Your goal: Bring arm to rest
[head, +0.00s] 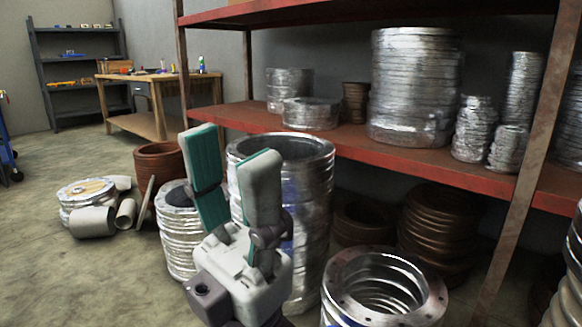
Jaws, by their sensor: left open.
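My left gripper (230,182) stands in the lower middle of the head view, with its two pale fingers and green pads pointing up. The fingers are apart and nothing is between them. It is in front of a tall silver ribbed cylinder (310,180) and hides part of it. I cannot tell whether it touches the cylinder. My right gripper is not in view.
A shelf with a red edge (345,148) holds several silver ribbed parts (415,85). A flanged ring stack (383,290) stands at the lower right. Rusty coils (435,230) sit under the shelf. A wooden workbench (150,80) is at the back left. Floor (60,265) is clear at the left.

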